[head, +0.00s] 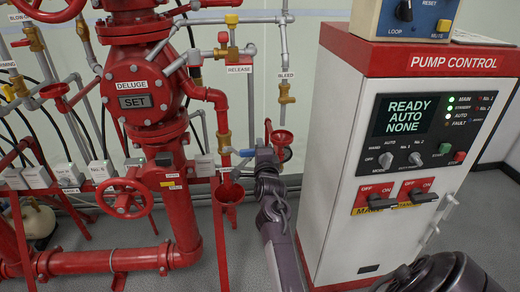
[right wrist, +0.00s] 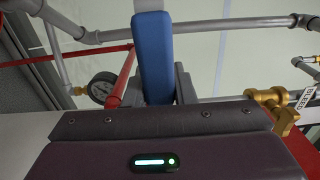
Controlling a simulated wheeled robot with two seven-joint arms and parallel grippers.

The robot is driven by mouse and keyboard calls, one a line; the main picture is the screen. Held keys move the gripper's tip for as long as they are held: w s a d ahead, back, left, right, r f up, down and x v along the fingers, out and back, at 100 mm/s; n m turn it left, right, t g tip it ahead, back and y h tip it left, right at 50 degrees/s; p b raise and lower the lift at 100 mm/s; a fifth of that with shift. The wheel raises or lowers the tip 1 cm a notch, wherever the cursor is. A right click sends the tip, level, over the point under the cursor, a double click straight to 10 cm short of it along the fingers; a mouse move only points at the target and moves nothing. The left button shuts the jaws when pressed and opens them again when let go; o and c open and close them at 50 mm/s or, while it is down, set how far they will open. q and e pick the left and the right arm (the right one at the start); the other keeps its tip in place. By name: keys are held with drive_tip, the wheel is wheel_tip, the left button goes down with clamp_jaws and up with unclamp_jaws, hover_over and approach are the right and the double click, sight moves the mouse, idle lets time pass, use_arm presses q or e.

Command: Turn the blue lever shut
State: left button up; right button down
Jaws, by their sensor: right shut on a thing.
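The blue lever (head: 245,152) shows as a small blue piece beside the brass valve on the red pipe, below the RELEASE label, left of my right gripper. In the right wrist view the blue lever (right wrist: 152,55) is large, in the middle, and stands up from between the jaws. My right gripper (head: 262,150) is shut on the blue lever; a grey finger (right wrist: 184,84) shows at its right side. The lever's lower end is hidden by the gripper body. My left gripper is not in view.
The white and red pump control cabinet (head: 335,150) stands close to the right of my right arm. Red deluge piping (head: 140,90) fills the left.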

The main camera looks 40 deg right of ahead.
drive_tip(key=shift+f, duration=0.15)
drive_tip(key=c, duration=1.2)
unclamp_jaws()
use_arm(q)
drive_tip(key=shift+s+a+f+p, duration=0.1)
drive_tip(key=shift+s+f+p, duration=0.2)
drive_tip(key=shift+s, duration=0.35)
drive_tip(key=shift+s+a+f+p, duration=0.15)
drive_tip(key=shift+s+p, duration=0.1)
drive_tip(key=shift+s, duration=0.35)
use_arm(e)
wheel_tip(320, 180, up, 20)
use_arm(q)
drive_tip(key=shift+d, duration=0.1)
